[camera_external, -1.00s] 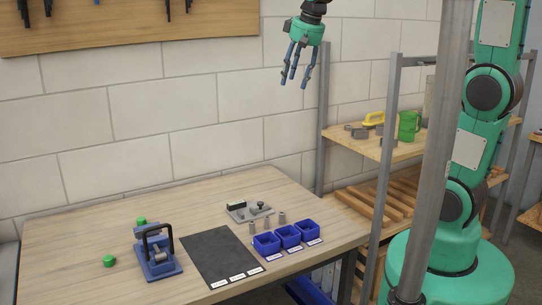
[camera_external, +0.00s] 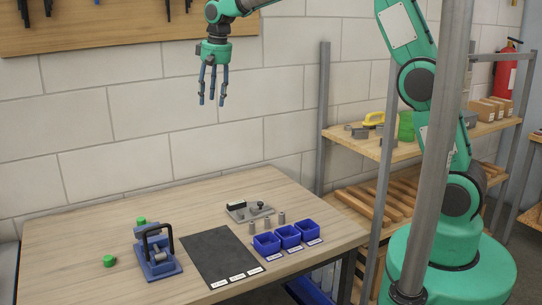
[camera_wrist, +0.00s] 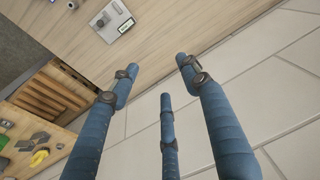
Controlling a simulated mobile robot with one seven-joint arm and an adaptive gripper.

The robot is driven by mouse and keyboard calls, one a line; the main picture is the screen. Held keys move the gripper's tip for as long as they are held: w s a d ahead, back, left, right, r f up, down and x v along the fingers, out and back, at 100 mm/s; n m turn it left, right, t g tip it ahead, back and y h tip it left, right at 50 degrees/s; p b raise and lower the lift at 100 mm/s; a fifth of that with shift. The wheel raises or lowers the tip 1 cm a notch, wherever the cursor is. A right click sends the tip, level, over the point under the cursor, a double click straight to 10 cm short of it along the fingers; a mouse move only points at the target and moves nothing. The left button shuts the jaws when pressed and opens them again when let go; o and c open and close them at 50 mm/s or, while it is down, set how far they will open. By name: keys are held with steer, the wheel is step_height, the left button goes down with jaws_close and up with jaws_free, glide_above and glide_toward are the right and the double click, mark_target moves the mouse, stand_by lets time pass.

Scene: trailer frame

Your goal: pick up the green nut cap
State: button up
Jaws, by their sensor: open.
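Two green nut caps are on the wooden table. One cap (camera_external: 109,261) lies alone near the table's left side. The other cap (camera_external: 141,221) is behind the blue vise-like fixture (camera_external: 158,255), close to it; I cannot tell whether they touch. My gripper (camera_external: 213,101) hangs high above the back of the table, fingers pointing down, up and to the right of both caps. Its blue fingers are spread and empty, also in the wrist view (camera_wrist: 162,80). No green cap shows in the wrist view.
A dark mat (camera_external: 215,258) with labels lies mid-table. Blue bins (camera_external: 289,237), small metal cylinders (camera_external: 252,228) and a grey plate with a knob (camera_external: 247,212) are to its right. A shelf (camera_external: 360,142) and an upright post (camera_external: 440,150) stand further right. The table's back left is clear.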

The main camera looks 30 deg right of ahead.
steer(key=w+a+f, duration=0.4)
steer(key=a+f, duration=0.2)
steer(key=a, duration=0.3)
steer(key=g+p, duration=0.2)
glide_above(141, 218)
step_height(141, 218, down, 21)
steer(key=shift+w+a+n+h, duration=0.1)
steer(key=shift+w+n+h, duration=0.05)
steer(key=shift+n+h, duration=0.25)
step_height(141, 218, down, 8)
steer(key=shift+f, duration=0.25)
steer(key=shift+s+f, duration=0.2)
steer(key=shift+f, duration=2.4)
